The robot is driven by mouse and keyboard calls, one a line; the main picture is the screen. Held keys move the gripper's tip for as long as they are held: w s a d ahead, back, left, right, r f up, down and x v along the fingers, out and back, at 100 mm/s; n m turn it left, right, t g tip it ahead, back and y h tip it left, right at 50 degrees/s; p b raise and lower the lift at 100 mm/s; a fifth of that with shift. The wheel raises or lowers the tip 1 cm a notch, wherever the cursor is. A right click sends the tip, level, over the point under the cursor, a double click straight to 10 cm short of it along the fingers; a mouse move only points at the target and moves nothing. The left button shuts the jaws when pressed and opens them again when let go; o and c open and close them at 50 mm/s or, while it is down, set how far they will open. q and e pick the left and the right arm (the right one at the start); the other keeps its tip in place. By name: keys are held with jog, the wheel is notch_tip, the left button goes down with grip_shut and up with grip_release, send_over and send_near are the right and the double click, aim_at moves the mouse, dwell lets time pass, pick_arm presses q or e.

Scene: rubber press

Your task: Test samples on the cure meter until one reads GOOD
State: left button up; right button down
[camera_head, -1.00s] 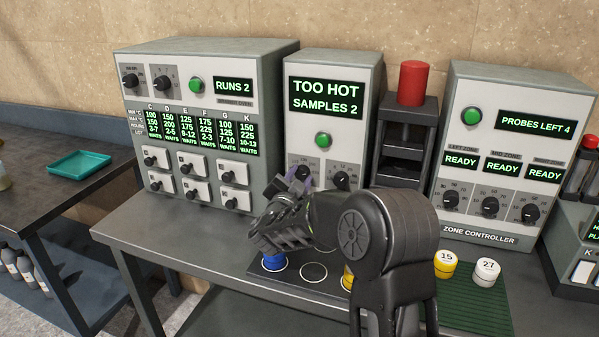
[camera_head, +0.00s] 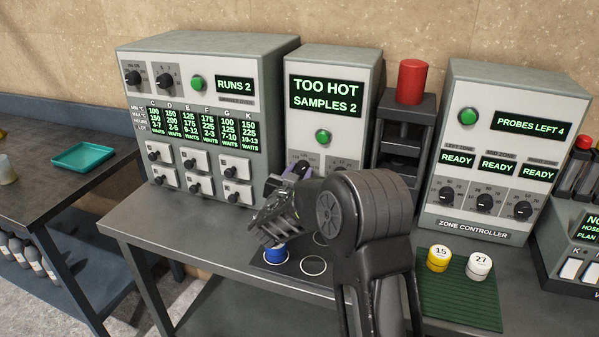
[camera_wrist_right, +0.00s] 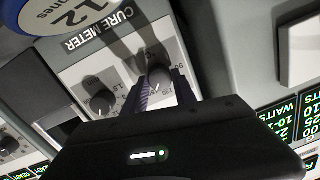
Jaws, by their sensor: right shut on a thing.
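The cure meter (camera_head: 333,130) stands in the middle of the bench, its screen (camera_head: 326,96) reading TOO HOT, SAMPLES 2. My right gripper (camera_head: 301,170) is at the meter's lower left front. In the right wrist view its fingers (camera_wrist_right: 162,92) are shut on a dark cure meter knob (camera_wrist_right: 159,76); another knob (camera_wrist_right: 98,101) is beside it. A blue sample (camera_head: 275,254) is on a dark board with white circles, below my right wrist. My right arm hides part of this board. A yellow sample 15 (camera_head: 438,258) and a white sample 27 (camera_head: 479,265) stand on the green mat (camera_head: 458,307). My left gripper is out of view.
A cabinet (camera_head: 275,80) with RUNS 2 and a limits table stands left of the meter. A dark press frame with a red cylinder (camera_head: 411,82) and the zone controller (camera_head: 467,225) stand right. A teal tray (camera_head: 83,157) is on the left table.

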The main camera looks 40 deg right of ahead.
jog(key=c, duration=1)
grip_release()
jog(key=shift+b+v, duration=0.65)
jog(key=shift+v, duration=3.25)
